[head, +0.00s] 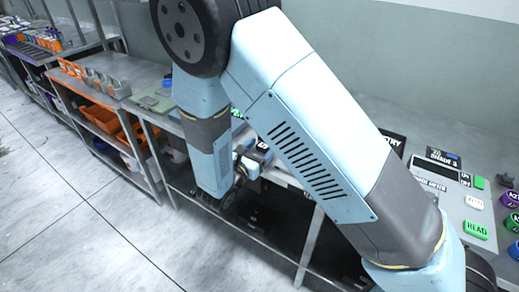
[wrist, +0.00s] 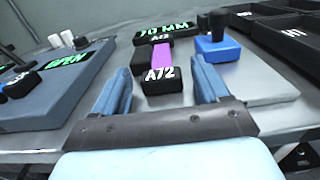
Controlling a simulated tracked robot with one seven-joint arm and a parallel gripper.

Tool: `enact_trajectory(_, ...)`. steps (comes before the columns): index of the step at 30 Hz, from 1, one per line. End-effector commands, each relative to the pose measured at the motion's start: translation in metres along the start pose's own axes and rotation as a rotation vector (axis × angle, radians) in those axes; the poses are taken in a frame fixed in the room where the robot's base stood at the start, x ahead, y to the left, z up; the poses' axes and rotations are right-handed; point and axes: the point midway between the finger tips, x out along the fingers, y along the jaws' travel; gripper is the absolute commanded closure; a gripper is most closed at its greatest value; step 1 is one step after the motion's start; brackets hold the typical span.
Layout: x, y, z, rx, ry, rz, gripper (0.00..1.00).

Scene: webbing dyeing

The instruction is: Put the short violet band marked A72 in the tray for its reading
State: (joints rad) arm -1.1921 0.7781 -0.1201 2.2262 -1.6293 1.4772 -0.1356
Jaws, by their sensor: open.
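In the wrist view, the short violet band (wrist: 162,56) lies straight ahead, between two black end blocks; the nearer block is marked A72 in white. It rests at a pale grey device with a green "70 MM" display (wrist: 165,31) behind the band. My gripper (wrist: 161,66) is open, with one blue finger on each side of the near block in the picture. Nothing is held, and I cannot tell the exact height gap. Black trays (wrist: 284,52) with white labels, partly cut off, stand at the right. In the head view my arm hides the band.
A blue block with a black knob (wrist: 217,45) stands just right of the band. A blue-grey device with a green "OPEN" display (wrist: 67,72) is at the left. In the head view, a shade meter panel with a green READ button (head: 477,230) is at the right.

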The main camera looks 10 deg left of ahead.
Motion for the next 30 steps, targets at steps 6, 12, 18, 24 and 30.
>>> enact_trajectory(6, 0.000, 0.000, -0.003, -0.001, 0.000, 0.001, 0.26)
enact_trajectory(12, -0.025, 0.001, -0.004, 0.000, 0.001, 0.004, 0.26)
enact_trajectory(18, -0.065, 0.001, -0.001, 0.001, 0.001, 0.004, 0.26)
enact_trajectory(24, -0.103, 0.000, -0.001, 0.001, 0.000, 0.004, 0.26)
enact_trajectory(30, -0.129, 0.000, -0.001, 0.001, 0.000, 0.003, 0.26)
